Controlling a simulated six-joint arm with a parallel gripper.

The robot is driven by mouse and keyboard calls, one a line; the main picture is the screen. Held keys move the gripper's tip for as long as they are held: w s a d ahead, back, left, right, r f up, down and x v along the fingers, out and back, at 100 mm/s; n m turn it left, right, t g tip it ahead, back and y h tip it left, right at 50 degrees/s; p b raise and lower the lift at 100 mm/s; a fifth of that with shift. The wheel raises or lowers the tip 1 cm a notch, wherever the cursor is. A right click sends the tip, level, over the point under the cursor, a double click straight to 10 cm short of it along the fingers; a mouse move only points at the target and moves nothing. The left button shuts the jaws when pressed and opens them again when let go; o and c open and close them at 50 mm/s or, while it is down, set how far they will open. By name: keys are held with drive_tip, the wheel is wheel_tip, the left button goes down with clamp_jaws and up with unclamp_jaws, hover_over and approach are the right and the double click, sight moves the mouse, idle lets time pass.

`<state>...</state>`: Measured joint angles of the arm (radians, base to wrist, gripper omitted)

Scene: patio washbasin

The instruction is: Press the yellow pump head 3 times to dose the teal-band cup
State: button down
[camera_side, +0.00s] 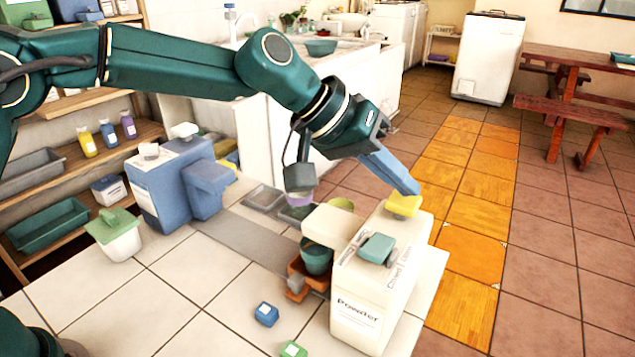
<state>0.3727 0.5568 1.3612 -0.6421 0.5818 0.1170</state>
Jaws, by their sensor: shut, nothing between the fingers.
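The yellow pump head (403,206) sits on the far end of the cream dispenser labelled "Powder" (362,300). My gripper (413,188) is shut and empty. Its blue fingers point down at the yellow pump head, with the tips at or just above its top; I cannot tell if they touch. A dark teal cup (317,258) stands in an orange-brown holder (297,283) beside the dispenser, below its spout block (328,225). No separate band is clear on this cup, and its inside is not visible.
A teal pump head (378,248) sits on the near part of the dispenser. A yellow-green cup (342,204) and a purple item (300,200) stand behind. A blue dispenser (170,185) is at left. Small blue (265,313) and green (293,349) blocks lie in front.

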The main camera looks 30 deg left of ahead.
sight(396, 201)
drive_tip(key=shift+r, duration=2.6)
drive_tip(key=s+a+r+n+t+y, duration=0.1)
drive_tip(key=s+a+r, duration=0.3)
drive_tip(key=a, duration=0.2)
drive_tip(key=s+a+r+t+y, duration=0.1)
drive_tip(key=s+a+r, duration=0.25)
drive_tip(key=a, duration=0.35)
drive_tip(key=s+a+f+g+y, duration=0.1)
drive_tip(key=s+a+f+y, duration=0.1)
drive_tip(key=s+a+f, duration=0.3)
drive_tip(key=s+a+f+g+y, duration=0.1)
drive_tip(key=s+a+f+y, duration=0.2)
drive_tip(key=s+f, duration=0.7)
drive_tip(key=shift+s+a+f, duration=0.3)
drive_tip(key=shift+s+a, duration=0.6)
drive_tip(key=shift+s, duration=0.2)
